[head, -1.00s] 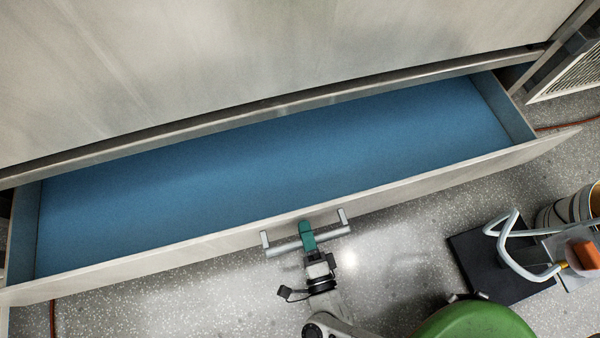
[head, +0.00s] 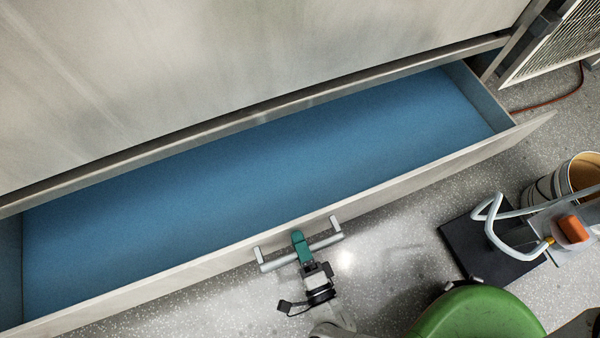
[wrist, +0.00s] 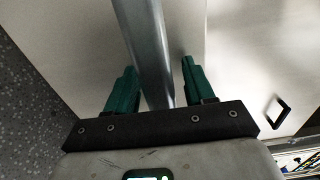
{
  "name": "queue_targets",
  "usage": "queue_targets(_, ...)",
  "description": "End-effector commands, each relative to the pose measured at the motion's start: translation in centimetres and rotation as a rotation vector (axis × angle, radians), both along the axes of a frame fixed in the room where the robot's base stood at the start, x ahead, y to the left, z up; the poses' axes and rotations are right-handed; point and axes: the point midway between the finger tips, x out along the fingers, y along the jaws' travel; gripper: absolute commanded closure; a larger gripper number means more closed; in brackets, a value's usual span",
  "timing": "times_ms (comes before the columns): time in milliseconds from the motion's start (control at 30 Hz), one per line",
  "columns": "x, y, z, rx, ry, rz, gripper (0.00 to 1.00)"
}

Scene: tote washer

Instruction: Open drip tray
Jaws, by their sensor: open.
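The drip tray (head: 420,168) is a long drawer with a blue inside and a pale metal front, pulled out from under the large metal machine in the head view. Its bar handle (head: 327,243) is fixed to the front by two posts. My gripper (head: 299,240) is at the handle, its green fingers at the bar. In the wrist view the bar (wrist: 147,50) runs between the two green fingers of my gripper (wrist: 157,85). The fingers are open, with gaps beside the bar. The blue inside looks empty.
A black-based cart with a bent pale tube handle (head: 492,225) stands at the right, beside a bucket (head: 570,178). A green rounded thing (head: 478,315) is at the bottom. An orange-red cable (head: 550,103) lies on the speckled floor.

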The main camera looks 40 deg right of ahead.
Motion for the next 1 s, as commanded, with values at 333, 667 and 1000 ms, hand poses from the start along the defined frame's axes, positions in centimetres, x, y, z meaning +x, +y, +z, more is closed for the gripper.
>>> queue_targets(333,-3.9,1.2,0.0,-0.001,0.004,0.0,0.47)
queue_targets(667,-9.2,2.9,-0.1,0.0,0.003,0.0,0.47)
queue_targets(1000,-10.3,3.4,0.0,0.0,0.0,0.0,0.47)
